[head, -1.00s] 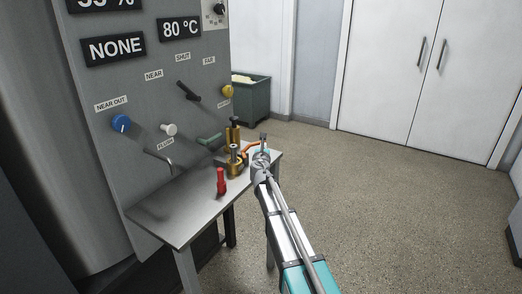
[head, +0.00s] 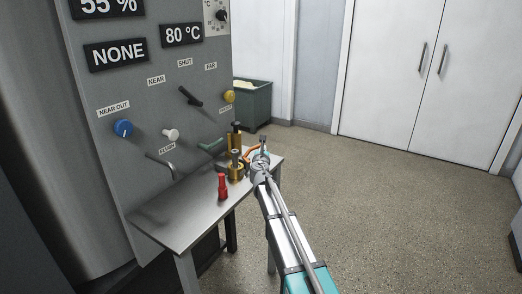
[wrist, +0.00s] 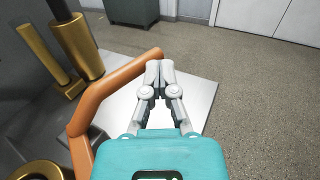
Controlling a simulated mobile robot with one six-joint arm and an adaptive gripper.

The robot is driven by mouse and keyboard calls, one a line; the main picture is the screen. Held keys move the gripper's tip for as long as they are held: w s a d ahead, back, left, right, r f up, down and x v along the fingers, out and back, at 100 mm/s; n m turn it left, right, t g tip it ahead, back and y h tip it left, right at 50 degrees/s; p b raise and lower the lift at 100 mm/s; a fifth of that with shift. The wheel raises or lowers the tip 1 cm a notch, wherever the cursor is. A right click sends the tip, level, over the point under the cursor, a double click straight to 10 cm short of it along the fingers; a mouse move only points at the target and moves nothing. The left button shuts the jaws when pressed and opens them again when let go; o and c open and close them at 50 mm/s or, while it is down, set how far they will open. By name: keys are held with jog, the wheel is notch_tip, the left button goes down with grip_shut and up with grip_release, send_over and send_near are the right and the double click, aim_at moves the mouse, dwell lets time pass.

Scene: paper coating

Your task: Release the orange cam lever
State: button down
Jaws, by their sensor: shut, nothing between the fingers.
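The orange cam lever (wrist: 108,88) is a bent bar in the wrist view. It rises from the lower left, bends, and runs to a tip near the top middle. In the head view the lever (head: 251,149) shows small beside the brass fittings at the table's far end. My gripper (wrist: 158,66) is shut and empty, with its fingertips right at the lever's tip. I cannot tell whether they touch it. In the head view my gripper (head: 263,139) is just right of the lever, over the table's edge.
Brass posts (wrist: 79,45) stand left of the lever. A steel table (head: 190,220) carries a red handle (head: 222,186). The grey panel (head: 130,90) behind has a blue knob (head: 122,128) and a green lever (head: 211,145). A green bin (head: 253,103) stands behind. Floor to the right is clear.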

jog(key=s+d, duration=0.8)
jog(key=s, duration=0.3)
jog(key=shift+d, duration=0.2)
dwell(0.4)
